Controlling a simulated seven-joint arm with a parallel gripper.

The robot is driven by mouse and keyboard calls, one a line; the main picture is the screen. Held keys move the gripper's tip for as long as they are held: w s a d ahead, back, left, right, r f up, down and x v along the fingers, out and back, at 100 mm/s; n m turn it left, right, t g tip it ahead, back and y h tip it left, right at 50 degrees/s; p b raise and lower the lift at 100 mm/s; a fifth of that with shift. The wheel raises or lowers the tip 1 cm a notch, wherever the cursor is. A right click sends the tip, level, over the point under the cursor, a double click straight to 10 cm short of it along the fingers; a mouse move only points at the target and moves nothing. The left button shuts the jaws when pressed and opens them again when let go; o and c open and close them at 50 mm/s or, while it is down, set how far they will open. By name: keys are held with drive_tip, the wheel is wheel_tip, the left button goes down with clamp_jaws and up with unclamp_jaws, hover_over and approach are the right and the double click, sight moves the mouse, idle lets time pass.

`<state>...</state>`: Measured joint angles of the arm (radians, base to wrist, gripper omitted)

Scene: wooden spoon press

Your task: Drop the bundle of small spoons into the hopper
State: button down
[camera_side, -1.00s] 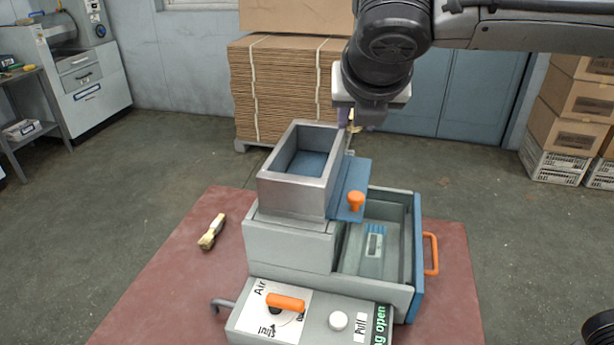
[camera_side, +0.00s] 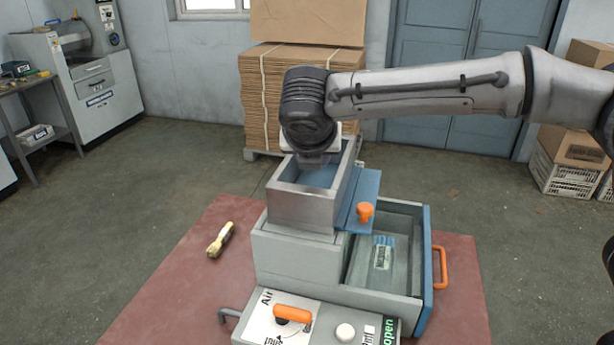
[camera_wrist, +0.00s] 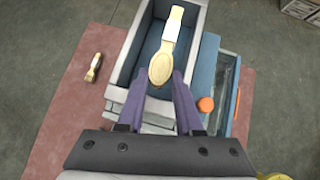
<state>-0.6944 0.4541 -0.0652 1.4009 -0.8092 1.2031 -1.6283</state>
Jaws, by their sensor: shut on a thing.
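The hopper (camera_side: 300,208) is an open grey metal box with a blue inside, on top of the press. My gripper (camera_wrist: 162,88) has purple fingers, which are shut on a pale wooden spoon bundle (camera_wrist: 168,45) with a white band around it. In the wrist view the bundle shows over the hopper opening. In the side view my gripper (camera_side: 317,158) is over the back part of the hopper; the fingertips and bundle are hidden there. Whether the bundle reaches below the rim I cannot tell.
Another banded wooden bundle (camera_side: 221,240) lies on the red mat (camera_side: 165,285) left of the press. An orange knob (camera_side: 365,210) on a blue plate is right of the hopper. An open drawer (camera_side: 428,270) with an orange handle extends right. A control panel (camera_side: 345,331) is in front.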

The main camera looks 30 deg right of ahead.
sight(307, 187)
drive_tip(key=shift+w+a+f, duration=0.15)
drive_tip(key=shift+w+f, duration=0.15)
drive_tip(key=shift+f, duration=0.1)
drive_tip(key=f, duration=0.3)
drive_tip(key=shift+w+a, duration=0.1)
drive_tip(key=shift+w, duration=0.15)
drive_tip(key=shift+f, duration=0.35)
drive_tip(key=shift+f, duration=0.2)
drive_tip(key=shift+f, duration=0.55)
drive_tip(key=c, duration=0.7)
unclamp_jaws()
drive_tip(key=shift+s+f, duration=0.1)
drive_tip(key=shift+f, duration=0.05)
drive_tip(key=shift+o, duration=0.7)
drive_tip(key=shift+a+f, duration=0.1)
drive_tip(key=shift+r, duration=0.5)
drive_tip(key=v, duration=1.2)
drive_tip(key=shift+r, duration=0.55)
